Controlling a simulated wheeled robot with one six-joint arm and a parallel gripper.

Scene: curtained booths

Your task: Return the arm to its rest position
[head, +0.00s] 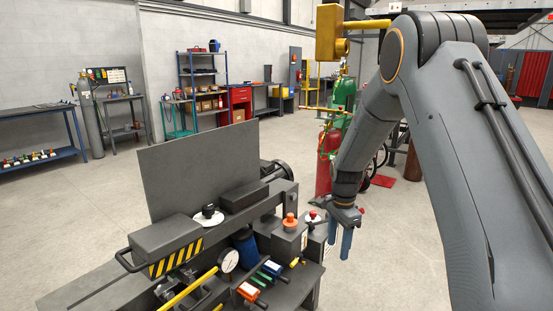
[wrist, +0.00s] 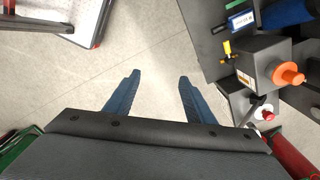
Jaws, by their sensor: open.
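My gripper (head: 340,243) hangs fingers-down at the end of my grey arm (head: 375,130), just right of the dark workbench. In the wrist view its two blue fingers (wrist: 156,98) are apart, with only bare floor between them. It holds nothing. My arm is bent, reaching forward and down from the right side of the head view.
The dark bench (head: 302,285) carries a machine with a striped guard (head: 175,256), a gauge (head: 228,260) and an orange knob (head: 290,222). A red cylinder (head: 324,170) stands behind my gripper. Floor (head: 400,255) right of the bench is clear.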

